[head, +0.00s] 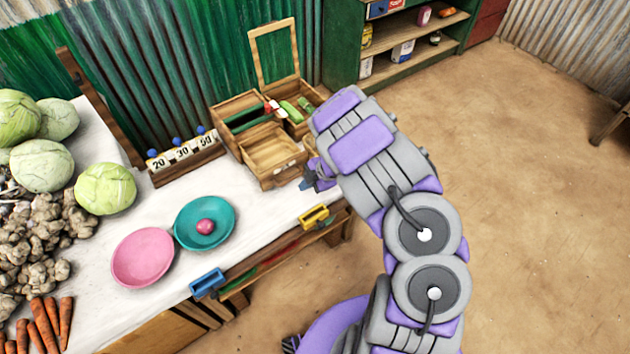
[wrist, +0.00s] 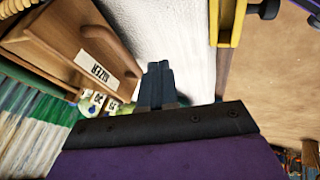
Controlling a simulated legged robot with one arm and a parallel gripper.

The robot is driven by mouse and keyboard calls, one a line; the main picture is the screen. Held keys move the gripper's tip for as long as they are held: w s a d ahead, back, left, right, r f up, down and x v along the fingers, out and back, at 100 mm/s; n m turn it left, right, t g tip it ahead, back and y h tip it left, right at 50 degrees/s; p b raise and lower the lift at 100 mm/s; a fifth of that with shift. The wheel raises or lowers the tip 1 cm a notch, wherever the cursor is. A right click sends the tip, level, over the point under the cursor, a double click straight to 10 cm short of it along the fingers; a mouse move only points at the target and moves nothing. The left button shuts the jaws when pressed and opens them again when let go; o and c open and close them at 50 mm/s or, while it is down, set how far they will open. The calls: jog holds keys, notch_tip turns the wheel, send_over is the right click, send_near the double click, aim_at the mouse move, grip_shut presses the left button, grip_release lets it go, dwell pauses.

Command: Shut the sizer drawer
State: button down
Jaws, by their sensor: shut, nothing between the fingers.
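The sizer drawer (head: 272,158) is a wooden drawer sticking out towards the front from a wooden box (head: 236,108) on the white table. In the wrist view the drawer front (wrist: 85,45) shows at upper left, tilted in the picture, with a white SIZER label and a curved wooden handle (wrist: 115,40). My gripper (head: 307,185) is shut and empty, just right of the drawer front. Its dark blue fingers also show in the wrist view (wrist: 158,80), beside the drawer front with a gap between. My arm hides part of the box's right side.
Number blocks (head: 182,152) stand left of the box. A pink bowl (head: 142,258) and teal bowl (head: 190,240) lie in front. Cabbages (head: 105,188) fill the left.

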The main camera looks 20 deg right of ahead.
jog(key=shift+w+a+f+b, duration=0.15)
jog(key=shift+w+a+f, duration=0.1)
jog(key=shift+w, duration=0.4)
jog(key=shift+w+a+f+b, duration=0.1)
jog(key=shift+w+a+f, duration=0.15)
jog(key=shift+w, duration=0.4)
jog(key=shift+w+a+f+b, duration=0.15)
jog(key=shift+w+a+f, duration=0.1)
jog(key=shift+w, duration=0.4)
jog(key=shift+w+r, duration=0.1)
jog(key=shift+r, duration=0.05)
